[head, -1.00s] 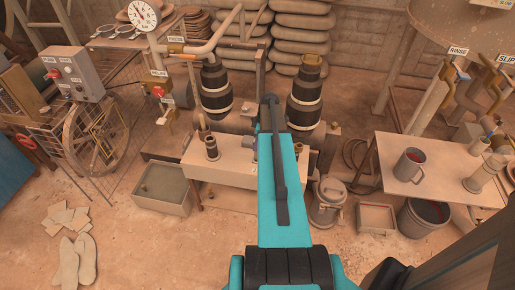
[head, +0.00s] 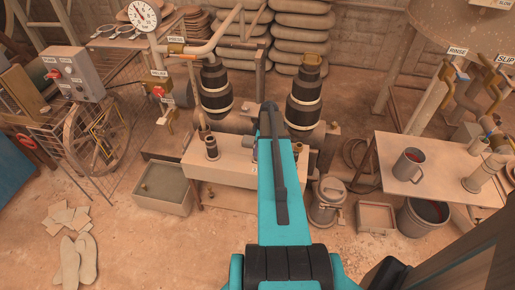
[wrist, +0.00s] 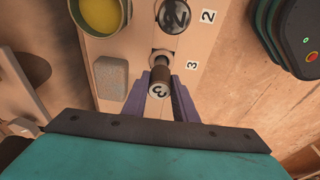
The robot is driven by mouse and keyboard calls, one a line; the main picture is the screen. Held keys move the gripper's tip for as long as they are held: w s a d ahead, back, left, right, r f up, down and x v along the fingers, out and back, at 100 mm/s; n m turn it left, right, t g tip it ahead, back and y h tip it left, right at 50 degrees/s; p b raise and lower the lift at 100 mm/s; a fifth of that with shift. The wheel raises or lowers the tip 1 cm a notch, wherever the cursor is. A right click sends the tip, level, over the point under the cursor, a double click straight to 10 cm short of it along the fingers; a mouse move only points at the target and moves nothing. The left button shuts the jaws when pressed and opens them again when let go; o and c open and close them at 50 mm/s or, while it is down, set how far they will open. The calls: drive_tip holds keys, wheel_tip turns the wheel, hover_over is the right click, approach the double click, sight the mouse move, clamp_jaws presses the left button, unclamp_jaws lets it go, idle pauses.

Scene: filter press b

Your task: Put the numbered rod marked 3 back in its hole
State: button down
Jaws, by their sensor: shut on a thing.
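The rod marked 3 (wrist: 158,90) is brown with a white end face bearing the number, seen nearly end-on in the wrist view. My gripper (wrist: 161,82), with purple fingers, is shut on it. A hole with a pale rim (wrist: 160,55) lies beside the printed label 3 (wrist: 191,65) on the beige bench top. The rod's far end overlaps the near edge of this hole; I cannot tell whether it is inside or above it. In the head view, my arm hides the fingertips and the rod.
The rod marked 2 (wrist: 174,15) stands beside label 2 (wrist: 207,16). A yellow-filled cup (wrist: 97,12) and a grey block (wrist: 111,78) are on the left. In the head view, a dark upright piece (head: 212,147) stands on the bench (head: 228,172) left of my arm.

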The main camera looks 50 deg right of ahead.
drive_tip(key=shift+f, duration=0.15)
drive_tip(key=c, duration=1.4)
unclamp_jaws()
drive_tip(key=shift+c, duration=0.2)
drive_tip(key=b+v, duration=0.2)
drive_tip(key=v, duration=1)
drive_tip(key=shift+r, duration=0.2)
drive_tip(key=s+a+f+m+g, duration=0.1)
drive_tip(key=a+f, duration=0.5)
drive_tip(key=a, duration=0.3)
drive_tip(key=a+f+m+g+y, duration=0.1)
drive_tip(key=a+f, duration=0.5)
drive_tip(key=a, duration=0.3)
drive_tip(key=s+a+f+m+g, duration=0.1)
drive_tip(key=a+f+g, duration=0.1)
drive_tip(key=a+f, duration=0.6)
drive_tip(key=s+a+f+m+g+h, duration=0.1)
drive_tip(key=s+a+f, duration=0.3)
drive_tip(key=s+a, duration=0.6)
drive_tip(key=s+a+f+m+g+h, duration=0.1)
drive_tip(key=s+a+f, duration=0.4)
drive_tip(key=s+a, duration=0.5)
drive_tip(key=shift+s+a+m+g, duration=0.25)
drive_tip(key=shift+a+m+g, duration=0.4)
drive_tip(key=shift+m+g, duration=0.05)
